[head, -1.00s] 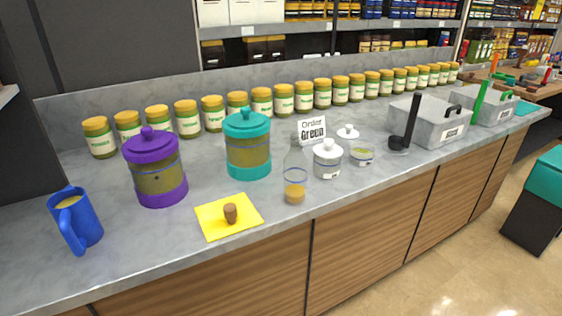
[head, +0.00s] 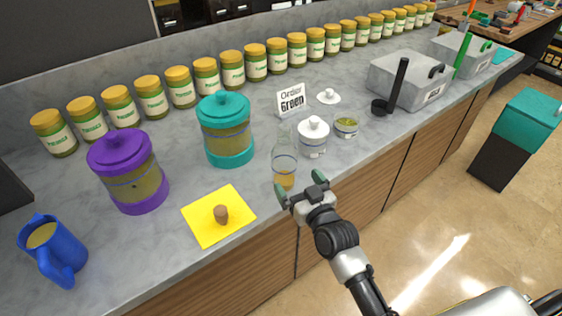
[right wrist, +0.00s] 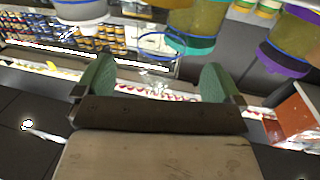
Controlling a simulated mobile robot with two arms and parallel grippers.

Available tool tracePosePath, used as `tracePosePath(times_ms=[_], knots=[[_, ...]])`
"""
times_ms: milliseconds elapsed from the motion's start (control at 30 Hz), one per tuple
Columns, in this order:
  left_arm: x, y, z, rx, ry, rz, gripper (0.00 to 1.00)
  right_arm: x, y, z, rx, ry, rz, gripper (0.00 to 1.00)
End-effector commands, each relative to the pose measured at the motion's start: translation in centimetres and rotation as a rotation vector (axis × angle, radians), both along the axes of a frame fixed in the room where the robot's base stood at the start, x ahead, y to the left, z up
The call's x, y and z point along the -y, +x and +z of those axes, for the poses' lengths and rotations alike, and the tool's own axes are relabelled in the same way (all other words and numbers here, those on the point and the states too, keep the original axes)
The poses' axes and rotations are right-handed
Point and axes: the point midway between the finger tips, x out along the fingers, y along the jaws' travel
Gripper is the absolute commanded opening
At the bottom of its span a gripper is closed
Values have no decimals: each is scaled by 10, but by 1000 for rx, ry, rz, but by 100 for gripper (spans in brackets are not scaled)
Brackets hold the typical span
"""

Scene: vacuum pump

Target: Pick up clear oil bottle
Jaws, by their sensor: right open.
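The clear oil bottle (head: 284,168) stands upright on the grey counter, with amber oil in its lower part. A brown cork (head: 221,214) sits on a yellow mat (head: 203,222) to its left. My right gripper (head: 300,185) is open and empty just in front of and to the right of the bottle's lower part, at the counter's front edge. In the right wrist view its two green fingers (right wrist: 157,78) are spread apart. Faint clear outlines lie between and beyond them, too blurred to name surely. My left gripper is not in view.
A teal-lidded jar (head: 226,132), a purple-lidded jar (head: 128,172) and a blue pitcher (head: 54,250) stand left of the bottle. A white pot (head: 313,138), a small dish (head: 346,127) and an order sign (head: 291,100) are close behind and right.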

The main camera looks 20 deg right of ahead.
Motion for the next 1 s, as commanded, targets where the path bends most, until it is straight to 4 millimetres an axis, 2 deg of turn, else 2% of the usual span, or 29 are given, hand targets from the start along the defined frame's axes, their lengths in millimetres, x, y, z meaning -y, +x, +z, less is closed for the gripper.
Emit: tracePosePath(times_ms=[33, 167, 267, 467, 600, 900, 1000], knots=[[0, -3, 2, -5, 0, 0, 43, -1, 8, 1, 0, 0, 0, 98], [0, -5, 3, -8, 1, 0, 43, -4, 20, 0, -1, 0, 0, 98], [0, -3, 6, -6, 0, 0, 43, -5, 26, 2, -1, 1, 1, 98], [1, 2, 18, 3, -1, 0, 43, -12, 54, 7, -1, 1, 1, 98], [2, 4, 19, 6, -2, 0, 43, -14, 69, 3, -2, 0, 1, 98], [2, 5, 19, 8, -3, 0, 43, -15, 72, 2, -2, 0, 1, 98], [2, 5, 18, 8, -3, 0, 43, -15, 72, 2, -2, 1, 1, 82]])
